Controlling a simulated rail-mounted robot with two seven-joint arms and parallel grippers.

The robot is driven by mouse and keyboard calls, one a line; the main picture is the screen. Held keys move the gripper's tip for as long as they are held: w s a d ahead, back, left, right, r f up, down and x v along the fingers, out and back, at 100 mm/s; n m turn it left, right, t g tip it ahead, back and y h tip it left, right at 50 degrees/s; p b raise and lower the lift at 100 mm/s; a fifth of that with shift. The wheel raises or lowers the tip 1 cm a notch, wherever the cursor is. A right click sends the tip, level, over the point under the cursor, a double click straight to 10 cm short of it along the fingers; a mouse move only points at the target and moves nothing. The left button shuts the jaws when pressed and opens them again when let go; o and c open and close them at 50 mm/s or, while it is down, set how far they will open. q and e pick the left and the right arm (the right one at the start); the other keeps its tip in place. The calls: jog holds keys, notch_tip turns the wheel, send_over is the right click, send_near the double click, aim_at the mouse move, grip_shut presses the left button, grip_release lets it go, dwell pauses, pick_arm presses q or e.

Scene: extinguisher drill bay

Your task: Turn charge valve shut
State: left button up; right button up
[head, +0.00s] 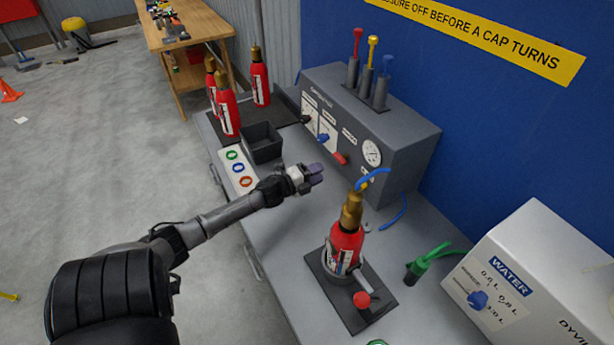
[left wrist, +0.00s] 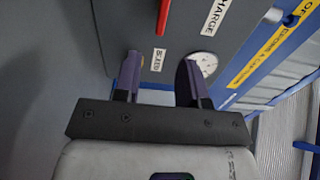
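The charge valve's red handle (head: 340,158) is on the front of the grey charging station (head: 405,150), left of the round gauge (head: 372,152). In the left wrist view the red handle (left wrist: 163,16) is at the top edge, partly cut off, beside the CHARGE label (left wrist: 215,14). My left gripper (head: 318,173) is in front of the panel, a little below and left of the handle, apart from it. In the left wrist view its fingers (left wrist: 160,80) are spread with nothing between them; the BLEED label lies beyond. My right gripper is out of view.
A blue knob (head: 323,138) sits left of the red handle. A red extinguisher (head: 345,247) stands clamped on a dark plate, with a blue hose (head: 375,180) near its top. A black bin (head: 263,142) and ring card (head: 238,168) lie left. A water box (head: 540,265) stands right.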

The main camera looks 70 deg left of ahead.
pick_arm(q)
jog(key=shift+s+d, duration=0.2)
jog(key=shift+s, duration=1.6)
